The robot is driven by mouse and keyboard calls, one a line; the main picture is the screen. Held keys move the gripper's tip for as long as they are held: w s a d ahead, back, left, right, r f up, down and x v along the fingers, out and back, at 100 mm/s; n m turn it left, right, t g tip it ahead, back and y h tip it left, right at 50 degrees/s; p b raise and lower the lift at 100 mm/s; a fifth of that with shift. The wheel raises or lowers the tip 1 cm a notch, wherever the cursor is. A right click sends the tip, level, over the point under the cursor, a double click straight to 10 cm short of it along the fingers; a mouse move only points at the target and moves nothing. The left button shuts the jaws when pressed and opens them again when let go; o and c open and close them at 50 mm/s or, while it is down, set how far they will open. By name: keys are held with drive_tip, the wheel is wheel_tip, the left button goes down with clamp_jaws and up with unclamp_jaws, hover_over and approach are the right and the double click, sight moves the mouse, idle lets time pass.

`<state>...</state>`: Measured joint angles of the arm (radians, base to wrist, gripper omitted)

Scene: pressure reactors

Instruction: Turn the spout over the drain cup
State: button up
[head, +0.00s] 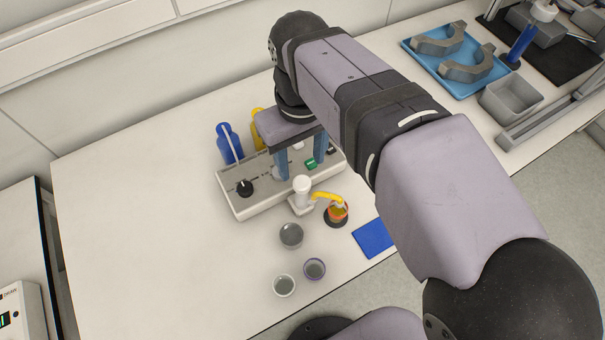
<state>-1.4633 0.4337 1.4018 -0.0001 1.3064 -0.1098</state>
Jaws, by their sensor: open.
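A white post (302,190) stands at the front of a white control box. A yellow spout (328,196) reaches right from its top, and its tip is over or close to an orange-lined cup (337,214) on a dark round base. Several other small cups are near; I cannot tell for sure which one is the drain cup. My gripper (301,158) has two blue fingers set apart with nothing seen between them. It is above the control box, behind the post and apart from the spout. My arm hides part of the box's back right.
The control box (235,200) has a black knob (244,188) and a green button (311,163). A grey cup (291,235), a clear cup (284,286) and a purple-rimmed cup (314,269) stand in front. A blue pad (374,239) lies right. The table's left is clear.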

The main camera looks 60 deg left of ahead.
sight(302, 182)
drive_tip(key=shift+f+p, duration=0.5)
drive_tip(key=shift+f, duration=3.15)
clamp_jaws()
